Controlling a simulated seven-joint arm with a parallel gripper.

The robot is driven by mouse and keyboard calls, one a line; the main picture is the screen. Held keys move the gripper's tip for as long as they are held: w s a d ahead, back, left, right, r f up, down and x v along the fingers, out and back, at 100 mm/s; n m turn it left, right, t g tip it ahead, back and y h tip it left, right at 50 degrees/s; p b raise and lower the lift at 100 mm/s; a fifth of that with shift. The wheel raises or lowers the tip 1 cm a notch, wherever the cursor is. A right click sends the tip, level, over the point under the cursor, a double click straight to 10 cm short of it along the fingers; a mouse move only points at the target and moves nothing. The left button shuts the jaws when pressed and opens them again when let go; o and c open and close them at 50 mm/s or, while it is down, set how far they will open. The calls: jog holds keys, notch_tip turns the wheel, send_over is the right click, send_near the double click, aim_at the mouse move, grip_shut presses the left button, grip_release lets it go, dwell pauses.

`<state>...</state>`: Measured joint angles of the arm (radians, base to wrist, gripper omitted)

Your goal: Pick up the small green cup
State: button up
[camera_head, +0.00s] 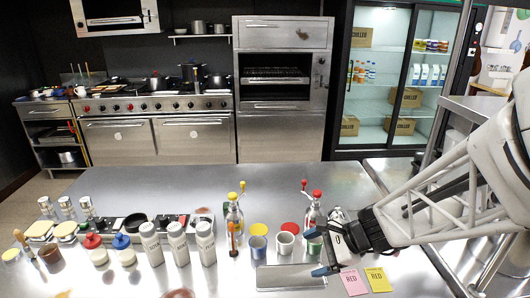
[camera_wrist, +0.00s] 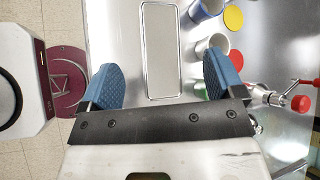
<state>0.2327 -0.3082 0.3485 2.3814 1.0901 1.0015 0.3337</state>
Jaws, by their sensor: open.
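The small green cup (camera_head: 315,246) stands on the steel counter at the right end of a row of cups, right of a white cup (camera_head: 285,243) and a blue cup (camera_head: 257,246). In the wrist view only a sliver of the green cup (camera_wrist: 199,90) shows; the right finger hides most of it. My gripper (camera_head: 319,254) has blue fingers, spread apart and empty, above the counter close to the green cup. In the wrist view my gripper (camera_wrist: 165,82) has the cup beside its right finger, not between the fingers.
A rimmed grey tray (camera_head: 290,278) lies in front of the cups. Red-topped (camera_head: 313,212) and yellow-topped (camera_head: 234,212) dispensers stand behind them. A pink card (camera_head: 353,282) and a yellow card (camera_head: 378,280) lie at right. White shakers (camera_head: 178,244) stand at left.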

jog(key=w+d+f+m+t+y, duration=0.1)
jog(key=w+d+f+m+t, duration=0.25)
jog(key=w+m, duration=0.2)
jog(key=m+t+h, duration=0.1)
jog(key=m+t, duration=0.2)
jog(key=m, duration=0.4)
send_near(313, 241)
jog(key=shift+s+a+r, duration=0.1)
jog(key=shift+a+r, duration=0.15)
jog(key=shift+a, duration=0.25)
jog(key=shift+s+a+r, duration=0.15)
jog(key=shift+a+r, duration=0.1)
jog(key=shift+a, duration=0.3)
jog(key=shift+a, duration=0.1)
jog(key=shift+x, duration=1.25)
jog(key=shift+w, duration=0.1)
jog(key=shift+x, duration=2.55)
